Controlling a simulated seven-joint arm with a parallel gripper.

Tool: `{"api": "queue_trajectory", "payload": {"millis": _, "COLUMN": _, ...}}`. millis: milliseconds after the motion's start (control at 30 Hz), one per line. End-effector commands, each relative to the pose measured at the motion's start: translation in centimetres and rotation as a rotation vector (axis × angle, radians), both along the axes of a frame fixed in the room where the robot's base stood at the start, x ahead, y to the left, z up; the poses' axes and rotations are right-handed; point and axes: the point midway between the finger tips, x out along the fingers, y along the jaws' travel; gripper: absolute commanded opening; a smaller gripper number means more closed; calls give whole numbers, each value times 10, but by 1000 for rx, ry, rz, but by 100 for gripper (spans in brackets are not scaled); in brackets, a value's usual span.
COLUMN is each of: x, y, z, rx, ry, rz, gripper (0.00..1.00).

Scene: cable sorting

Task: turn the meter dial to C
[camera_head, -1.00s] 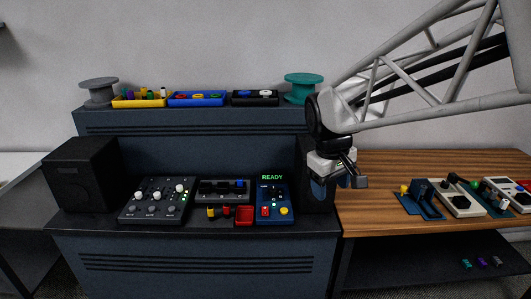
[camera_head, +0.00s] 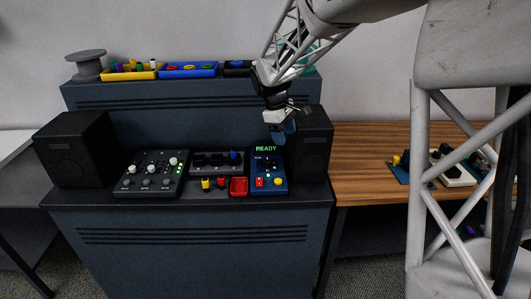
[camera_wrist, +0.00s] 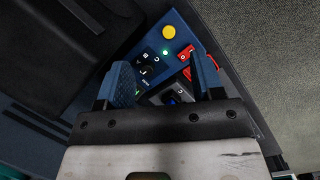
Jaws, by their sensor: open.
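The blue meter (camera_head: 277,183) stands at the right end of the dark bench top, under a green READY display (camera_head: 266,148). It also shows in the wrist view (camera_wrist: 185,38), with a yellow button (camera_wrist: 169,32) and a lit green light (camera_wrist: 166,52). Its small dark dial (camera_wrist: 147,71) sits beside white letters, near the left finger in that view. I cannot make out which letter the dial points to. My gripper (camera_head: 279,137) is above the back of the meter, pointing down. In the wrist view my gripper (camera_wrist: 163,75) is open, with nothing between its fingers.
Black speakers (camera_head: 318,150) flank the bench, one close to my gripper's right. A wooden table (camera_head: 360,155) holds other devices.

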Motion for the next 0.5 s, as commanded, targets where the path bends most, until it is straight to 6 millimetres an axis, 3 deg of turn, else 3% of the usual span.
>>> {"api": "queue_trajectory", "payload": {"millis": 500, "x": 95, "y": 49, "z": -72, "rx": -64, "ry": 122, "rz": 244, "gripper": 61}}
